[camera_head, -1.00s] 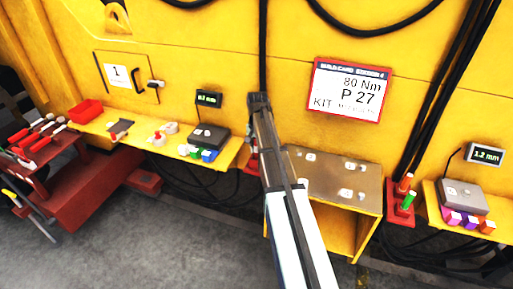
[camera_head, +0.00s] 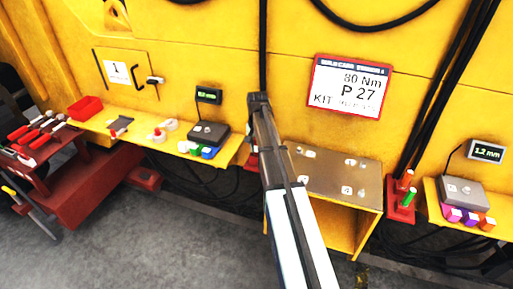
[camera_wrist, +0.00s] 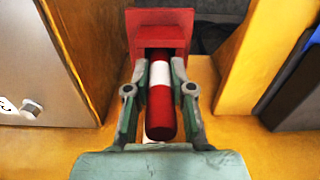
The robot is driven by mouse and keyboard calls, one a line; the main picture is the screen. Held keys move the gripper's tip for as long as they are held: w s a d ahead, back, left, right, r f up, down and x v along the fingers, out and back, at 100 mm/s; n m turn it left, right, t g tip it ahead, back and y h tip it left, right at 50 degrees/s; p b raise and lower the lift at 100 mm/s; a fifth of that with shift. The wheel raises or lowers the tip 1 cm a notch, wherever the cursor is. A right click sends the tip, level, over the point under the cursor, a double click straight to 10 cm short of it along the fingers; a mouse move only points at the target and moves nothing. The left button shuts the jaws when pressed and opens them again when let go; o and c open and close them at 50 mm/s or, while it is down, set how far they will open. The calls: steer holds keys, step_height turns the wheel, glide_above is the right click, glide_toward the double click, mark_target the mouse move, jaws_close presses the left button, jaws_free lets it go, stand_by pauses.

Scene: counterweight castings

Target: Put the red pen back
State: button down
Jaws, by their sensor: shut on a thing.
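A thick red pen (camera_wrist: 161,115) with a white band is in the wrist view. My gripper (camera_wrist: 160,78) is shut on it, with one finger on each side near the band. The pen's far end is at the opening of a red holder (camera_wrist: 160,20); I cannot tell how deep it sits. In the head view my arm hides the gripper and the pen. Only a bit of the red holder (camera_head: 252,160) shows beside my arm.
A metal-topped yellow box (camera_head: 325,178) stands right of my arm. A red stand (camera_head: 401,213) with orange-red and green pieces is farther right. A yellow shelf (camera_head: 100,124) with a dark device (camera_head: 209,133) is at left. Yellow walls flank the holder closely.

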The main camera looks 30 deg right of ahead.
steer(key=shift+f, duration=0.25)
stand_by(0.5)
steer(key=c, duration=0.9)
jaws_free()
step_height(320, 180, up, 12)
steer(key=shift+f, duration=0.25)
step_height(320, 180, up, 8)
steer(key=p, duration=0.4)
steer(key=shift+f+p, duration=0.25)
steer(key=shift+p, duration=0.15)
